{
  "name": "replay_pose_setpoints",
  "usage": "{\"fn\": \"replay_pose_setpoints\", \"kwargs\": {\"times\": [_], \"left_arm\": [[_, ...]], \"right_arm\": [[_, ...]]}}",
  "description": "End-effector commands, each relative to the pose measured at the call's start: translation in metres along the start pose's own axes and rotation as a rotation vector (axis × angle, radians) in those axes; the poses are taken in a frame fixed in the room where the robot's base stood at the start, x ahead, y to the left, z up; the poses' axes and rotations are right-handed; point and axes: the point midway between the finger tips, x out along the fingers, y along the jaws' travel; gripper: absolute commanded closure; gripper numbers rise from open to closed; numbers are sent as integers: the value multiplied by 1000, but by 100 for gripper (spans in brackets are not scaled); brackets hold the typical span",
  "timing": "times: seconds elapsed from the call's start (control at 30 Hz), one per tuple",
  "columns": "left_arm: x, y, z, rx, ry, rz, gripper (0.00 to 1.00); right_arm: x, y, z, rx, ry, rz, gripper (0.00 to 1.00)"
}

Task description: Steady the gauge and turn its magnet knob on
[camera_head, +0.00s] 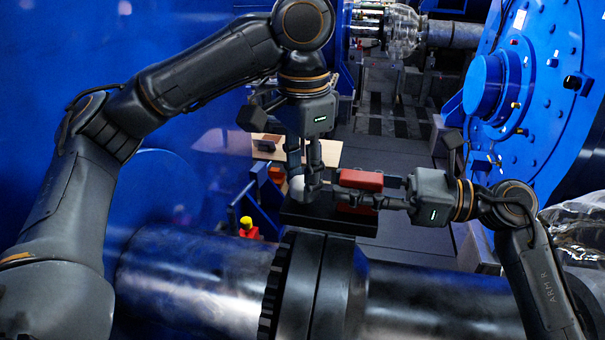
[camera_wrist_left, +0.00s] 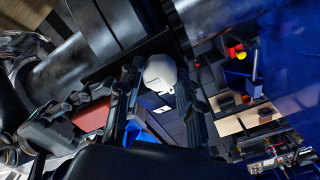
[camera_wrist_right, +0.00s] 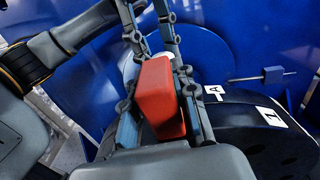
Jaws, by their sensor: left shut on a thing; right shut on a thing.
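A white rounded part (camera_head: 297,188), which looks like the gauge, sits between the fingers of my left gripper (camera_head: 304,182), which points down and is shut on it. It also shows in the left wrist view (camera_wrist_left: 160,73). A red block (camera_head: 358,181) is just right of it. My right gripper (camera_head: 350,197) comes in from the right and is shut on this block, one finger crossing its near face. The block also fills the middle of the right wrist view (camera_wrist_right: 161,95). I cannot make out a separate knob; the fingers hide much of both parts.
A dark flat plate (camera_head: 330,221) lies under both grippers. A large dark shaft (camera_head: 430,300) with a toothed collar crosses the front. A blue flanged housing (camera_head: 555,90) stands at right. A small red and yellow object (camera_head: 247,229) is left of the plate.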

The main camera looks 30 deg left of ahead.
Motion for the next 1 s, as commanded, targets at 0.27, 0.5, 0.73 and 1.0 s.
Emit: {"fn": "replay_pose_setpoints", "kwargs": {"times": [0.27,0.5,0.73,1.0], "left_arm": [[0,0,1,2,-2,1,49],[0,0,0,0,-1,0,40],[-6,0,0,-1,2,-1,40],[-46,0,0,-2,5,-4,40]], "right_arm": [[-1,-1,-1,1,2,-4,100],[-1,-1,-1,1,2,-3,100],[-1,-1,-1,1,2,-2,100],[0,0,-1,0,1,-2,100]]}}
